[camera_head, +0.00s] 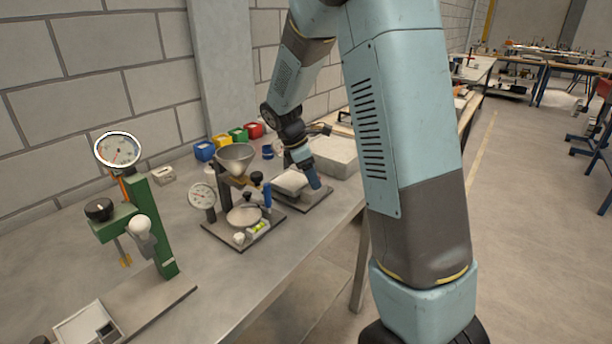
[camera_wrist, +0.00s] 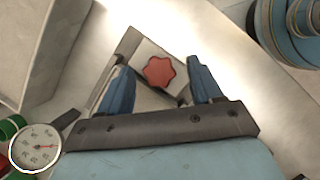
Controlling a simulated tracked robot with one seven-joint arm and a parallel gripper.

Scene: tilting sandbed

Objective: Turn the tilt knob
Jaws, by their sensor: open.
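A red star-shaped knob (camera_wrist: 159,71) shows in the wrist view, above a grey frame on a light plate. My gripper (camera_wrist: 159,66) is open, with one blue finger to the left of the knob and one to the right. Neither finger visibly touches it. In the head view my gripper (camera_head: 311,178) points down beside a pale block (camera_head: 290,181) on a grey base plate (camera_head: 306,200). The red knob cannot be made out in the head view.
A stand with a funnel (camera_head: 237,157) and a dial gauge (camera_head: 202,196) is just left of my gripper. A large pale box (camera_head: 335,155) lies behind it. A green stand (camera_head: 160,222) with a dial is further left. The bench front (camera_head: 285,262) is clear.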

